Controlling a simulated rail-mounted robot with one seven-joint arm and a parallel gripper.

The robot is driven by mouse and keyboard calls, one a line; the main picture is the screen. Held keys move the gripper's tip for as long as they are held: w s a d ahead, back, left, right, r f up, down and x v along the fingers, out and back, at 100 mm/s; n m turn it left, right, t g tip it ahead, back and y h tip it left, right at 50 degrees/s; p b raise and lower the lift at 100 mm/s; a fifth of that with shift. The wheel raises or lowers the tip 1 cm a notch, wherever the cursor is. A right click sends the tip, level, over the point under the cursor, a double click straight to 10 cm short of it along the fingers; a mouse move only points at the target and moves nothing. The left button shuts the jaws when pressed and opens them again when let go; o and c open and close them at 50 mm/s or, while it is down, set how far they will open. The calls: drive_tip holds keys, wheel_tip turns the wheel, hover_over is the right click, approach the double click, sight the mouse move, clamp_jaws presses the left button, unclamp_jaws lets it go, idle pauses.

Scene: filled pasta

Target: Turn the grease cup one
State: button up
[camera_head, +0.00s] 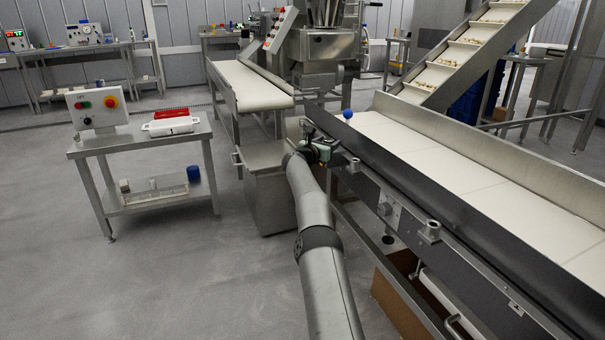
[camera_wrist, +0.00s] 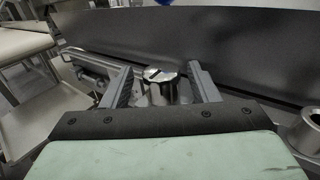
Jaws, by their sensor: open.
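A round metal grease cup (camera_wrist: 160,74) with a slotted top shows in the wrist view, in front of the dark side wall of the conveyor. My gripper (camera_wrist: 162,84) is open, with one finger to the left of the cup and one to the right. Gaps show between the cup and both fingers. The cup's lower part is hidden behind the gripper's body. In the head view my gripper (camera_head: 322,150) is at the near side of the conveyor, and I cannot make out the cup between its fingers there.
The white-belted conveyor (camera_head: 470,180) runs along the right. Other metal fittings on its side rail include a round one (camera_head: 431,231) and one beside my gripper (camera_head: 355,165). A blue ball-topped part (camera_head: 347,114) stands beyond the gripper. A steel table (camera_head: 140,139) is at left, with open floor before it.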

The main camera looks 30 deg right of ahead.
drive_tip(key=b, duration=0.1)
drive_tip(key=a+b, duration=0.1)
drive_tip(key=b, duration=0.1)
drive_tip(key=s+a+b, duration=0.1)
drive_tip(key=shift+a+r, duration=0.2)
drive_tip(key=shift+r, duration=0.15)
drive_tip(key=shift+s+a, duration=0.15)
drive_tip(key=shift+a, duration=0.25)
drive_tip(key=b, duration=0.1)
approach(326, 141)
drive_tip(key=v, duration=0.4)
drive_tip(key=shift+s+a+f, duration=0.35)
drive_tip(key=shift+s+a, duration=0.1)
drive_tip(key=shift+a, duration=0.3)
